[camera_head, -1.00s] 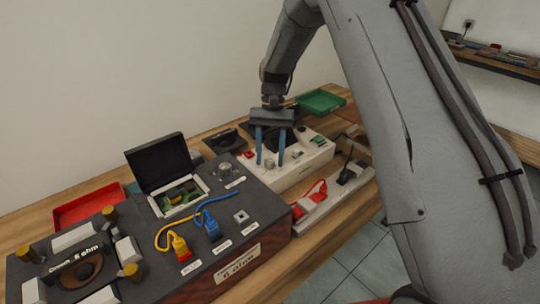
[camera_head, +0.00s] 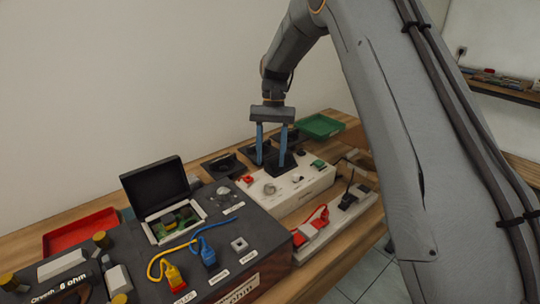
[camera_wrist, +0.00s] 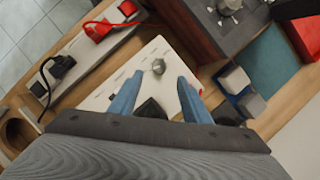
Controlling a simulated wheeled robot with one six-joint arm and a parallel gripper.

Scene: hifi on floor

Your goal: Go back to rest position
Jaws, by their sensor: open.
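My gripper (camera_head: 271,147) is open, with two blue fingers pointing down over the far end of the white panel box (camera_head: 300,197). In the wrist view my gripper (camera_wrist: 158,95) also shows open, with a round grey knob (camera_wrist: 158,66) of the white box just beyond the fingers. Whether the fingertips touch anything cannot be told.
The black hi-fi box (camera_head: 215,262) with an open lid (camera_head: 155,187) and yellow and blue plugs stands in front. A red tray (camera_head: 80,231) is at left, a green tray (camera_head: 320,125) behind. A side rack (camera_head: 335,215) holds red and black plugs. Open space lies above the table.

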